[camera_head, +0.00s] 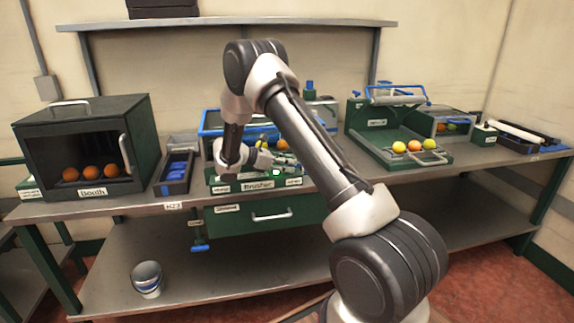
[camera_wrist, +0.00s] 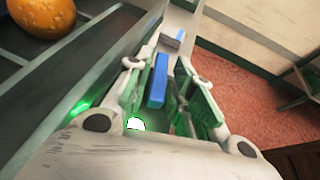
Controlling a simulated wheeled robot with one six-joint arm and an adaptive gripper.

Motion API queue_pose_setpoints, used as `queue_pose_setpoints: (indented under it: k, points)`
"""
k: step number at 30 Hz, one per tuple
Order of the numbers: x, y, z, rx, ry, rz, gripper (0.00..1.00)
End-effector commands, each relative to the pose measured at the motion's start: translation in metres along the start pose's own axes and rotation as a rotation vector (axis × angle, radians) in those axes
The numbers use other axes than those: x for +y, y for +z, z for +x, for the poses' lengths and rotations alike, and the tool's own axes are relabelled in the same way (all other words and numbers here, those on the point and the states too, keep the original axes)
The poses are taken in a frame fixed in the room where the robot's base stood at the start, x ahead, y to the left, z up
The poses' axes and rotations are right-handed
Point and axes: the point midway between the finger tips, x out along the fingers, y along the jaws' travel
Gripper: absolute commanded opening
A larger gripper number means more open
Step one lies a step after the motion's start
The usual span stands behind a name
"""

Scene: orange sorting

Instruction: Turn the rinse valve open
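My gripper (camera_head: 287,163) is low over the front of the green "Brusher" unit (camera_head: 258,185), pointing right. In the wrist view, my gripper (camera_wrist: 163,70) has its two fingers apart. A blue bar (camera_wrist: 158,82) shows in the gap between them, with space visible on both sides. It looks like a handle, but I cannot tell whether it is the rinse valve or whether a finger touches it. No valve label is readable. A separate blue handle (camera_head: 200,247) hangs below the bench edge, left of the drawer.
The booth (camera_head: 90,193) with oranges stands left of a dark tray with blue dividers (camera_head: 175,176). A green unit (camera_head: 412,158) with several fruits stands right. A drawer (camera_head: 255,219) is below the brusher. A bucket (camera_head: 146,280) stands on the lower shelf.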

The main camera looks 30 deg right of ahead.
Motion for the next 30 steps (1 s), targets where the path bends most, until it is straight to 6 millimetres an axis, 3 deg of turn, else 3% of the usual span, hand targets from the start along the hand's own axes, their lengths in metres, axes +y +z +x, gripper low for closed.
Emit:
queue_pose_setpoints:
  k: [4,8,9,20,30]
  points:
    - [-0.0001,-0.0001,-0.0002,0.000,0.000,0.000,0.23]
    - [-0.0001,0.0000,-0.0003,0.000,0.000,0.000,0.01]
    - [-0.0001,0.0000,-0.0003,0.000,0.000,0.000,0.00]
    - [-0.0010,0.0003,-0.0005,0.001,0.030,-0.011,0.00]
    - [-0.0069,0.0009,0.0011,0.001,0.222,-0.094,0.00]
